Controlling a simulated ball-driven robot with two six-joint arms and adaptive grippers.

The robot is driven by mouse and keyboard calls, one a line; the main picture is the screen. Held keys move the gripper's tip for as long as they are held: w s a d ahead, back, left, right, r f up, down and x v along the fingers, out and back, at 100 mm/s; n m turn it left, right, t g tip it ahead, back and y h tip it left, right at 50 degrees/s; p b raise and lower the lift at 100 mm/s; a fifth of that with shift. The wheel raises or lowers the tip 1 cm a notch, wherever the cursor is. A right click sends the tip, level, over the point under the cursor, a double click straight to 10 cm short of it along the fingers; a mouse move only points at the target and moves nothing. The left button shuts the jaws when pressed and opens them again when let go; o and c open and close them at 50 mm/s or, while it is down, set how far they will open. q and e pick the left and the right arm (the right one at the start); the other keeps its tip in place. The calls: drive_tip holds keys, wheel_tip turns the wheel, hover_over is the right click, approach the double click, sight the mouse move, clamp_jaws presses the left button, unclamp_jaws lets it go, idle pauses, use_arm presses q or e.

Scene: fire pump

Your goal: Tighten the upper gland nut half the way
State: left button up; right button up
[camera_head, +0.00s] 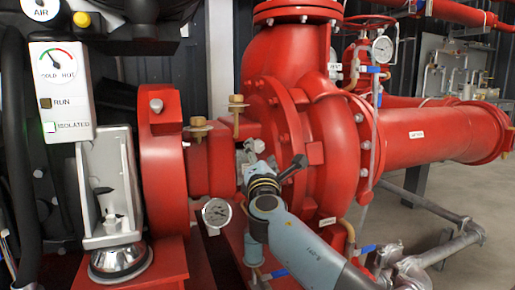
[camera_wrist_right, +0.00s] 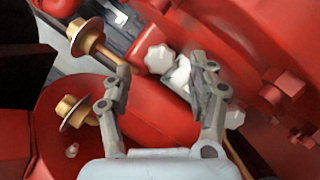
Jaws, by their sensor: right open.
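My right gripper (camera_head: 250,156) is at the red shaft housing, left of the round pump casing. In the right wrist view my right gripper (camera_wrist_right: 160,82) is open, with its two fingers apart. A pale grey lobed nut (camera_wrist_right: 157,59) shows just beyond the fingertips, between them and apart from both; it looks like a gland nut. A second pale piece (camera_wrist_right: 181,74) is partly hidden behind the right-hand finger. In the head view a grey lobed nut (camera_head: 259,146) shows just above the gripper. I cannot tell for certain which is the upper gland nut. My left gripper is out of view.
Brass fittings stand on the housing, one (camera_head: 237,104) close above the gripper and one (camera_head: 199,128) further left. The red pump casing (camera_head: 338,150) bounds the right side. A pressure gauge (camera_head: 216,213) hangs lower left. A status panel (camera_head: 62,90) stands at the left.

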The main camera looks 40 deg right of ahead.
sight(258, 148)
drive_tip(key=shift+x, duration=2.35)
drive_tip(key=shift+c, duration=0.4)
drive_tip(key=c, duration=1.1)
